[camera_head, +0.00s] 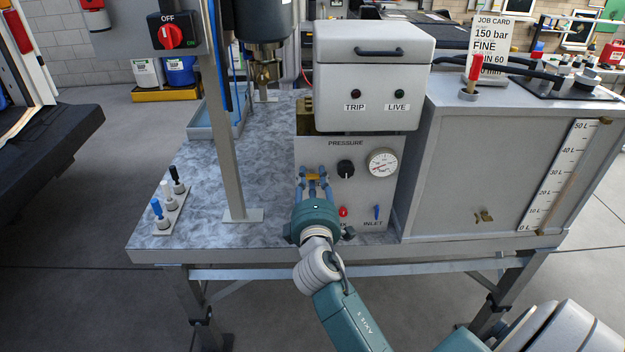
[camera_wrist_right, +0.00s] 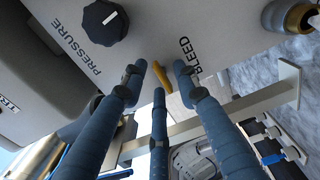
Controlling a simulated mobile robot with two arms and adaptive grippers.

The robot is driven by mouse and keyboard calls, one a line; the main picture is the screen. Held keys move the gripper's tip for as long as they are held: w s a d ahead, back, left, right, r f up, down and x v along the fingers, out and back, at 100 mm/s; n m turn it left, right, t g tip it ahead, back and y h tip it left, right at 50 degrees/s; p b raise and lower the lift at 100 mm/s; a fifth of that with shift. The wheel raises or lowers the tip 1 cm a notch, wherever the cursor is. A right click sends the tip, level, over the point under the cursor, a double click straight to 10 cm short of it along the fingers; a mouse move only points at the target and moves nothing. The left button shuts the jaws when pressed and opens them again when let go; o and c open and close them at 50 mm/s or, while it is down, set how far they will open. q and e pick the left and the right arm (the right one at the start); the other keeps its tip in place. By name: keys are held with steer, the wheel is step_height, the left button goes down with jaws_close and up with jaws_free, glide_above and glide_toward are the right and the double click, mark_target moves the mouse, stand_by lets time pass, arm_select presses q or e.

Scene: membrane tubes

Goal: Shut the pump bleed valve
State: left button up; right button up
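The bleed valve shows as a small yellow lever (camera_wrist_right: 162,78) beside the BLEED label in the right wrist view. In the head view the yellow lever (camera_head: 313,177) is on the left of the grey pump panel (camera_head: 362,196), between my fingers. My right gripper (camera_head: 314,180) is in front of the panel with its blue fingers spread. In the wrist view the fingertips of my right gripper (camera_wrist_right: 158,80) stand apart on different sides of the lever; I cannot tell whether any touches it. The valve's base is partly hidden. My left gripper is not in view.
Close to the fingers are the black pressure knob (camera_head: 345,168), gauge (camera_head: 382,162), red button (camera_head: 343,211) and blue inlet lever (camera_head: 377,212). A metal post (camera_head: 228,130) stands left of the panel. A grey tank (camera_head: 500,160) stands at right. The bench's left part (camera_head: 200,205) is mostly clear.

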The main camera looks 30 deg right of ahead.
steer(key=v, duration=1.2)
steer(key=shift+s, duration=0.1)
